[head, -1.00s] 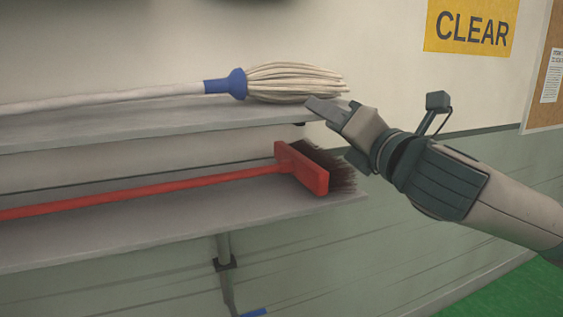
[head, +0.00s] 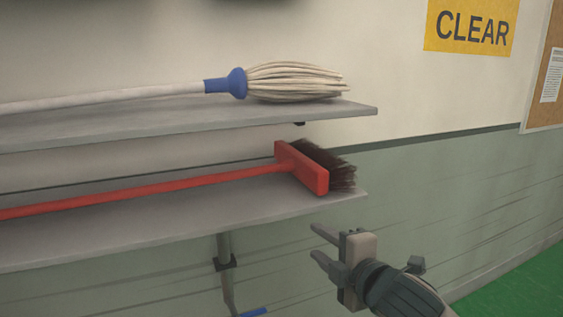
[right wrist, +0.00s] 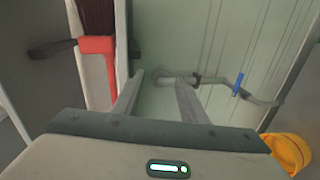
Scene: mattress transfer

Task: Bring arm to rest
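My right gripper (head: 318,243) is in the lower right of the head view, below and in front of the lower shelf's right end. Its two fingers are apart with nothing between them. They also show apart in the right wrist view (right wrist: 158,92). A mop (head: 290,82) with a blue collar lies on the upper shelf. A red broom (head: 306,168) with dark bristles lies on the lower shelf, and its head shows in the right wrist view (right wrist: 97,45). My left gripper is not in view.
The upper shelf (head: 180,121) and lower shelf (head: 150,236) are fixed to the wall. A pipe (head: 224,250) with a blue handle (head: 254,312) runs below them. A yellow object (right wrist: 290,150) shows in the right wrist view. Room right of the shelves is clear.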

